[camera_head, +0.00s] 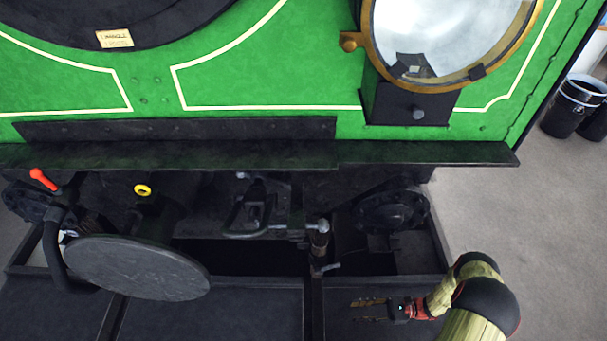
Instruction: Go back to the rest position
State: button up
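My gripper (370,309) is at the lower right, at the end of my yellow-green and black arm. Its two thin fingers point left, with a narrow gap that seems to lie between them. Nothing shows between the fingers. It is over the dark floor plates in front of the green steam tram (270,60), apart from the tram's coupling (319,240). The fingers are small in this view, and how far they are spread is hard to judge.
A round grey buffer (137,268) sticks out at the lower left. A red-handled lever (43,179) and a yellow ring (142,190) sit under the dark ledge (250,154). A brass-rimmed lamp (415,84) is above. Black bins (572,105) stand at right; grey floor (520,220) is clear.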

jog(key=w+d+r+n+g+h+p, duration=0.1)
jog(key=w+r+n+h, duration=0.15)
jog(key=r, duration=0.35)
jog(key=w+d+r+n+g+h, duration=0.1)
jog(key=w+d+r+g, duration=0.15)
jog(key=r, duration=0.35)
jog(key=w+d+r+n+g+h+p, duration=0.1)
jog(key=w+r+n+h, duration=0.1)
jog(key=w+r, duration=0.3)
notch_tip(320, 180, up, 21)
jog(key=a+n+h, duration=0.1)
jog(key=n+h, duration=0.4)
jog(key=h, duration=0.1)
jog(key=s+a+r+n+t+h+p, duration=0.1)
jog(key=s+a+r+n+t+h, duration=0.15)
jog(key=r, duration=0.65)
jog(key=s+a+r+n+t+h+p, duration=0.1)
jog(key=s+r+t+h+p, duration=0.15)
jog(key=r, duration=0.65)
jog(key=s+a+r+n+t+h, duration=0.1)
jog(key=s+r+n+t, duration=0.3)
jog(key=s+r, duration=0.6)
jog(key=shift+s+a+r+t+h+p, duration=0.25)
jog(key=shift+s+r+t+h+p, duration=0.25)
jog(key=shift+s+t, duration=0.4)
jog(key=shift+s+f, duration=0.1)
